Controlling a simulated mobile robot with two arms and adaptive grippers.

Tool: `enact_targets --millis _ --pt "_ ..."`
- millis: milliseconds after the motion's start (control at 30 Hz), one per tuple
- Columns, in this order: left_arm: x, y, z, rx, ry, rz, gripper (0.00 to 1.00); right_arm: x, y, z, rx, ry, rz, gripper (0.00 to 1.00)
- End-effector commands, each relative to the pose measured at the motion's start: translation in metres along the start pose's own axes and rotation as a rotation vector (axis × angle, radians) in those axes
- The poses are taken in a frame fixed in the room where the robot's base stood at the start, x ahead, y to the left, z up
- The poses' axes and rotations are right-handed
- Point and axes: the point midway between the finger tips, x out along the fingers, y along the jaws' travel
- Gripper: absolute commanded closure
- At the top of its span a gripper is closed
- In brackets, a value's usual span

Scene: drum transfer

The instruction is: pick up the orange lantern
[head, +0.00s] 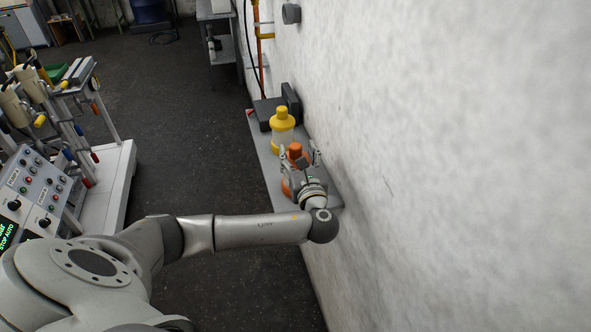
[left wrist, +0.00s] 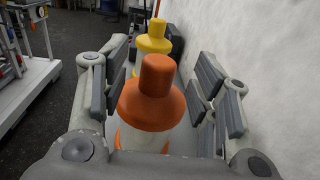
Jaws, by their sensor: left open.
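The orange lantern (head: 295,151) stands upright on a narrow grey shelf (head: 262,150) along the white wall. In the left wrist view the orange lantern (left wrist: 152,100) fills the middle, its cap and flared top showing and its lower part mostly hidden. My left gripper (head: 300,160) is open at the lantern, with its fingers (left wrist: 160,85) on either side of the lantern's top. Gaps show beside the top, so the fingers do not appear closed on it. My right gripper is not in view.
A yellow lantern (head: 282,128) stands just behind the orange one, also in the left wrist view (left wrist: 153,42). A dark box (head: 272,110) sits at the shelf's far end. The wall (head: 430,150) is close on the right. A control panel (head: 38,190) and white cart (head: 118,185) stand left, with open floor between.

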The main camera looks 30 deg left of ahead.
Motion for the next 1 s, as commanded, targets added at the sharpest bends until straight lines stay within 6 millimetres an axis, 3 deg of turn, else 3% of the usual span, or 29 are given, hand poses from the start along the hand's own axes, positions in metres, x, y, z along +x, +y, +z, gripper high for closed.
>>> enact_targets --millis 67,233,567,1000 --pt "0.011 0.001 0.005 0.002 -0.002 0.002 0.44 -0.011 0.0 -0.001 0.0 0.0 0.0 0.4" --pt "0.029 0.0 0.002 0.002 0.0 0.002 0.44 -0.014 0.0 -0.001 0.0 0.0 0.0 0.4" --pt "0.034 0.0 0.0 0.0 0.001 0.0 0.44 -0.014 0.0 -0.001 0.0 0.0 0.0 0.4" --pt "0.033 0.0 0.0 0.0 0.001 0.0 1.0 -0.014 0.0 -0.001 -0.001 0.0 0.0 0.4"
